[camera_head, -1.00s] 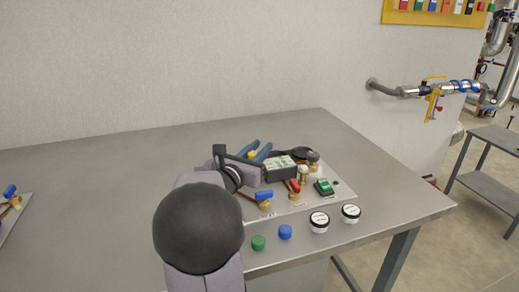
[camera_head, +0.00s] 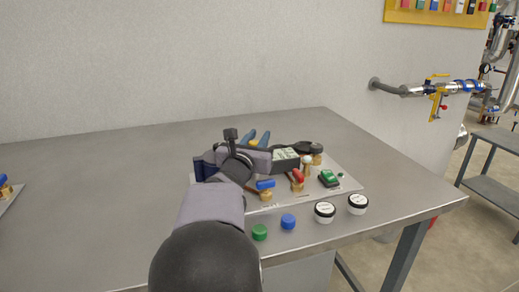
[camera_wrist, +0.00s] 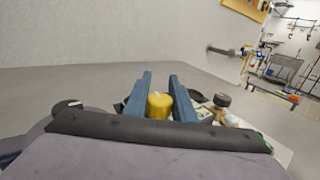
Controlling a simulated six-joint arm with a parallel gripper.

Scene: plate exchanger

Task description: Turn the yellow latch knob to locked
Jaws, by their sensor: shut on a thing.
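The yellow latch knob (camera_wrist: 160,105) shows between the two blue fingers in the wrist view, with a pale mark on its top. My gripper (camera_wrist: 161,88) is shut on it, one finger on each side. My wrist and arm hide the knob's base and the left part of the panel, so I cannot read any locked marking.
Green (camera_head: 260,232) and blue (camera_head: 288,221) caps and two white-topped jars (camera_head: 325,211) sit along the front. The table's left side is mostly clear.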

